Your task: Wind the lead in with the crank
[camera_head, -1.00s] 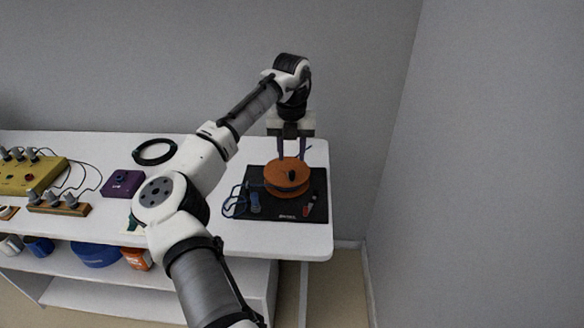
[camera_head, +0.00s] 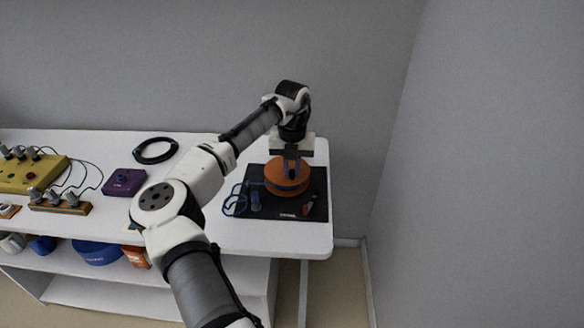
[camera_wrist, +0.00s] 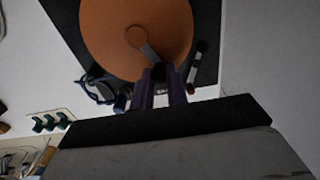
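The orange reel (camera_head: 274,182) sits on a black mat (camera_head: 275,212) at the right end of the table. In the wrist view the reel (camera_wrist: 110,40) has a grey crank arm (camera_wrist: 147,50) on top, ending in a dark knob (camera_wrist: 160,73). My gripper (camera_head: 291,164) has come down over the reel; its fingers (camera_wrist: 160,84) stand close on both sides of the knob and look shut on it. The blue lead (camera_head: 238,198) lies loosely looped left of the reel, with a blue end piece (camera_head: 255,202) in front. My fingers hide part of the crank.
A red and dark tool (camera_head: 309,204) lies on the mat right of the reel. A purple box (camera_head: 124,182), a black cable coil (camera_head: 155,151) and a yellow console (camera_head: 30,176) stand to the left. A wall rises right of the table.

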